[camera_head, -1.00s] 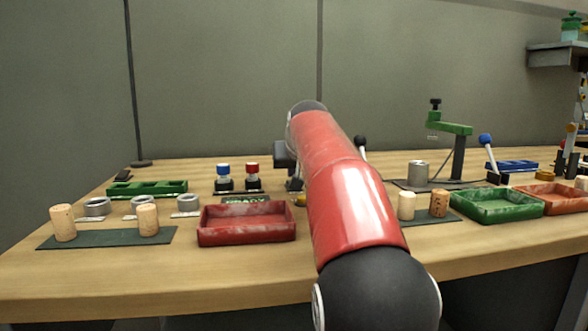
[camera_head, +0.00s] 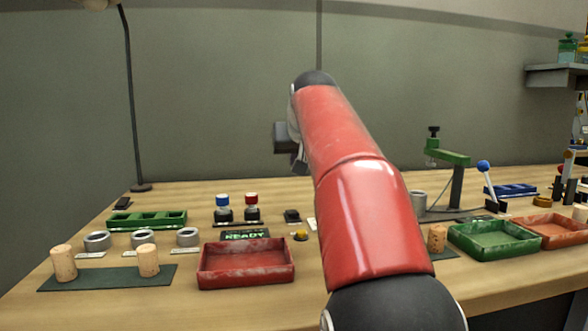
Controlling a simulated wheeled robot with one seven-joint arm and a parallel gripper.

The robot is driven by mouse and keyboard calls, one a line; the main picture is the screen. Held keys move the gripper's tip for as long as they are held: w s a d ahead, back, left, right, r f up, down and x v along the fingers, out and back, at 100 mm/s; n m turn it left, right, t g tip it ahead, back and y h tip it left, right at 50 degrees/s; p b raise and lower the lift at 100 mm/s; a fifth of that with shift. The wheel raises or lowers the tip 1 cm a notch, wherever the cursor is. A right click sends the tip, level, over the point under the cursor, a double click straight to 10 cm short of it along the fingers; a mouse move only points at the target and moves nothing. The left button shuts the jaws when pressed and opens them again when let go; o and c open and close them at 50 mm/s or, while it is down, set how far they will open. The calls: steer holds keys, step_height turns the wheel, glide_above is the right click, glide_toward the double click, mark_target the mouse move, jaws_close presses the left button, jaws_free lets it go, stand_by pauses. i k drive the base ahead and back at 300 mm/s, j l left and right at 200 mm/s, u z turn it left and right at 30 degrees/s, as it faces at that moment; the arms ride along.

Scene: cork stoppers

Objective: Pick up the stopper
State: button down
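Two cork stoppers stand upright on a dark green mat (camera_head: 105,279) at the left: a left one (camera_head: 64,263) and a right one (camera_head: 148,260). Another, darker cork (camera_head: 437,238) stands to the right of my arm, partly beside the green tray. My red arm crosses the middle of the view and hides part of the table. My gripper (camera_head: 292,140) shows only as a dark part at the arm's far end, raised above the table's back. Its fingers are not clear, and I see no stopper at it.
A red tray (camera_head: 246,276) lies in front, left of my arm. Several metal rings (camera_head: 142,239), a green block with slots (camera_head: 148,219) and two capped bottles (camera_head: 223,209) stand behind. A green tray (camera_head: 493,248), an orange tray (camera_head: 553,238) and a green press (camera_head: 447,157) are at the right.

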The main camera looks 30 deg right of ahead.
mark_target(146, 252)
steer(key=k+j, duration=0.2)
steer(key=k, duration=0.3)
steer(key=k+j, duration=0.2)
steer(key=k, duration=0.25)
